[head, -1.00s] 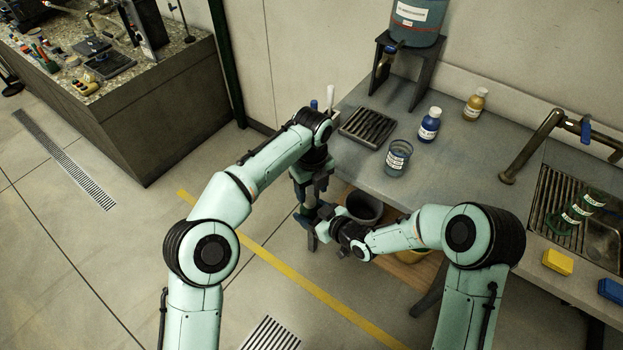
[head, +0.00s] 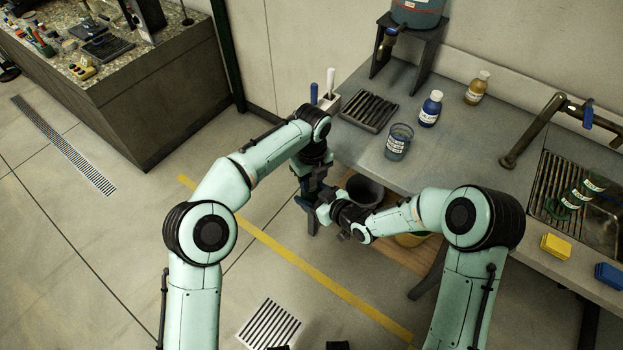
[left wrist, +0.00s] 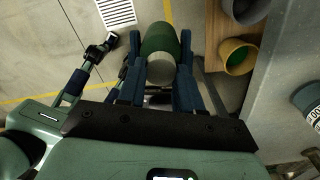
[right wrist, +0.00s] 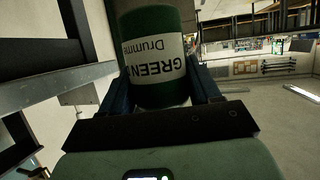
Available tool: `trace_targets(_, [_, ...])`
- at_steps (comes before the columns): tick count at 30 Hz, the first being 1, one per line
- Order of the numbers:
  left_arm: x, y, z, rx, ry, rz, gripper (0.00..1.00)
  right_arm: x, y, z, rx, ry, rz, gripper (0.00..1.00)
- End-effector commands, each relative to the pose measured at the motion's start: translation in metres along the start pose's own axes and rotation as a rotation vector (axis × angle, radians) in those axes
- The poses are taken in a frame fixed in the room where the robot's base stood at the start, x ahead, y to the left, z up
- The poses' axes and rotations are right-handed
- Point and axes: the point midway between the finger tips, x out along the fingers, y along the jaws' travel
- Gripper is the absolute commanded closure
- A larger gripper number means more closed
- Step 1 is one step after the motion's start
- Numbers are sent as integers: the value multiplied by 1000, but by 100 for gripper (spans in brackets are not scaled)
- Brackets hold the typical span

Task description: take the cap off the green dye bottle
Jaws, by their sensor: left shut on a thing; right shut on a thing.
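The green dye bottle (right wrist: 152,45) fills the middle of the right wrist view, with a white label reading GREEN, upside down there. My right gripper (right wrist: 160,92) is shut around its body. In the left wrist view the bottle (left wrist: 160,38) is seen end-on, with its pale cap (left wrist: 160,68) on the near side. My left gripper (left wrist: 160,75) has its blue fingers on both sides of the cap and is shut on it. The cap lines up with the bottle; I cannot tell if it is loose. In the head view my grippers hide most of the bottle.
The grey bench (head: 455,150) to the right holds a glass beaker (head: 398,141), a blue bottle (head: 431,109), an amber bottle (head: 477,87) and a rack (head: 370,110). A dark bin (head: 365,189) stands close beside my grippers, below the bench. Floor to the left is clear.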

Motion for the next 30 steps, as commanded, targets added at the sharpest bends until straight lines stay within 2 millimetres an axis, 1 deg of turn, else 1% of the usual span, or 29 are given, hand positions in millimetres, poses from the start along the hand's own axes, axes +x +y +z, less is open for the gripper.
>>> trace_targets(1, [-2, -3, 0, -25, -3, -10, 100, 1, -6, -1, -6, 2, -13, 100])
trace_targets(2, [-2, -3, 0, -55, -3, -11, 100, 1, -6, -1, -6, 2, -13, 100])
trace_targets(5, [-2, -4, 0, -227, -3, -13, 100, 1, -7, -1, -7, 2, -15, 100])
trace_targets(16, [-4, -6, 3, -1128, 4, -17, 100, 2, -9, -1, -9, 2, -21, 100])
trace_targets(30, [-4, -4, 6, -2275, 17, -17, 100, 2, -11, -1, -10, 1, -24, 100])
